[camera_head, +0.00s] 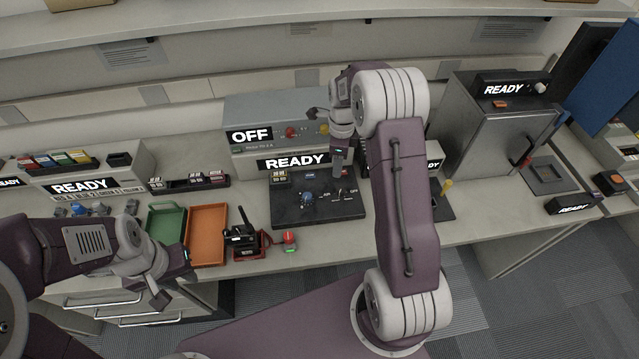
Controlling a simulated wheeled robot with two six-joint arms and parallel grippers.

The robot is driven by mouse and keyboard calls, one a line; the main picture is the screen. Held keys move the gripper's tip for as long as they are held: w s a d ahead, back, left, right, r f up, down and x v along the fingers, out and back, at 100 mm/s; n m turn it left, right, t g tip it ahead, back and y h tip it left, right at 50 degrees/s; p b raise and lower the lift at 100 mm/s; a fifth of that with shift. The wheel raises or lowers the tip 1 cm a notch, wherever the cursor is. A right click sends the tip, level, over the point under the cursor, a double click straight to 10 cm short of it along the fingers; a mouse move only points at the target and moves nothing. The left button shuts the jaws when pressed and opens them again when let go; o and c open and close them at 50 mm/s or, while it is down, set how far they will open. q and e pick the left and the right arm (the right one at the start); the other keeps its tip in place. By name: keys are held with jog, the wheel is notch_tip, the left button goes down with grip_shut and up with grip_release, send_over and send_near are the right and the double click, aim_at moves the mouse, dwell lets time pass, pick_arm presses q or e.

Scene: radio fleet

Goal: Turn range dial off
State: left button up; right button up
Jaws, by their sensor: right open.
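A black panel (290,213) lies on the bench at the centre, with a blue knob (307,200) on its left half. Small white labels, one reading OFF, are on its right half near a small lever (338,196). I cannot tell for certain which control is the range dial. My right gripper (328,139) is open, above and behind the panel, with one finger pointing down near its rear edge; it holds nothing visible. My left gripper (172,277) appears open and empty in front of the bench, below the trays.
Behind the panel stands a grey unit (280,105) with a lit OFF sign. Green (165,207) and orange (222,210) trays lie left, beside a black handheld device (240,240) and a red-topped object (289,241). A grey cabinet (490,130) stands right.

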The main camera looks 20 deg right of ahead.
aim_at(342, 189)
jog(key=shift+s+d+f, duration=0.2)
jog(key=shift+s+f, duration=0.15)
jog(key=shift+f, duration=0.15)
jog(key=shift+s+d+f, duration=0.2)
jog(key=shift+s+f, duration=0.15)
jog(key=shift+f, duration=0.1)
jog(key=f, duration=0.8)
jog(key=shift+s+f+p, duration=0.3)
jog(key=shift+f+p, duration=0.05)
jog(key=shift+p, duration=0.05)
grip_shut()
